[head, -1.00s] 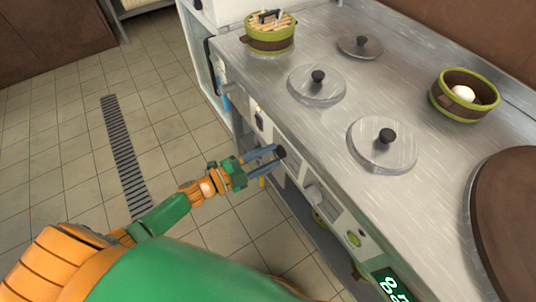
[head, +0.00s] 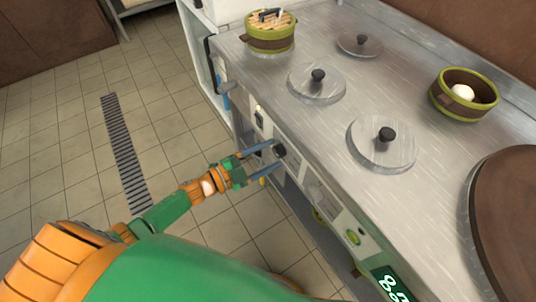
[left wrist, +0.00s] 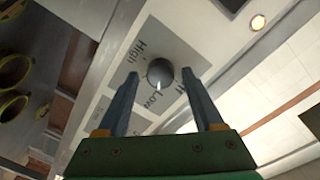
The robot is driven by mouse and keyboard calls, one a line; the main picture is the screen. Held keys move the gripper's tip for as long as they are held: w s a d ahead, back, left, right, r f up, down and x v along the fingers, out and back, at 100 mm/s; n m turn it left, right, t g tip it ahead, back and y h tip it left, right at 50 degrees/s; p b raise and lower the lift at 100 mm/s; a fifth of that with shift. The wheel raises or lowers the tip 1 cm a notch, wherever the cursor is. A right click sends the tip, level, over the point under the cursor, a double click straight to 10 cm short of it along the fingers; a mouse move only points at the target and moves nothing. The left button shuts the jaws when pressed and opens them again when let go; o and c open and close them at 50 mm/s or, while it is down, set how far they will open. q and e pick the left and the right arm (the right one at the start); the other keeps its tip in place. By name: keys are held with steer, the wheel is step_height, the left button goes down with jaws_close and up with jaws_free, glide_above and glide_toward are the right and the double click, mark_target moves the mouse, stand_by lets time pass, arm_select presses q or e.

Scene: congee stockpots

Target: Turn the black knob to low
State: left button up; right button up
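The black knob (left wrist: 160,72) sits on a grey label plate (left wrist: 173,40) in the left wrist view. Its white pointer mark faces the word Low. The word High is to the upper left, and another label on the right is partly hidden by a finger. The knob also shows on the stove's front panel in the head view (head: 280,149). My left gripper (head: 277,155) is open, with one finger on either side of the knob and visible gaps between them in the wrist view. My right gripper is not in view.
The steel stove top (head: 330,125) has several round lids with black knobs. A green-rimmed steamer (head: 270,40) stands at the back left, and another with a white bun (head: 463,93) at the right. A green display (head: 392,284) is lower on the front panel.

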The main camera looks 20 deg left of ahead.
arm_select(q)
steer(key=v, duration=0.7)
stand_by(0.4)
steer(key=s+a+f+n+g+y, duration=0.1)
steer(key=s+a+f+n+y, duration=0.15)
steer(key=f, duration=0.35)
steer(key=s+a+f+n+g+y, duration=0.1)
steer(key=a+f+n+y, duration=0.1)
steer(key=f+n+y, duration=0.3)
steer(key=s+a+f+n+g+y, duration=0.1)
steer(key=s+a+f+n+y, duration=0.1)
steer(key=f, duration=0.5)
steer(key=s+d+f+n+g+y, duration=0.1)
steer(key=s+f+n+g+y, duration=0.2)
steer(key=s+f, duration=0.65)
steer(key=s+d+f+n+g+h, duration=0.1)
steer(key=s+d+f+g, duration=0.15)
steer(key=s, duration=0.45)
steer(key=s+d+f+n+g+h, duration=0.1)
steer(key=s+d+n+g, duration=0.1)
steer(key=s+g, duration=0.35)
step_height(320, 180, up, 17)
steer(key=t+p, duration=0.1)
steer(key=p, duration=1.6)
steer(key=shift+s+a+f+t+y, duration=0.15)
steer(key=shift+s+t+y, duration=0.15)
steer(key=shift+y, duration=0.05)
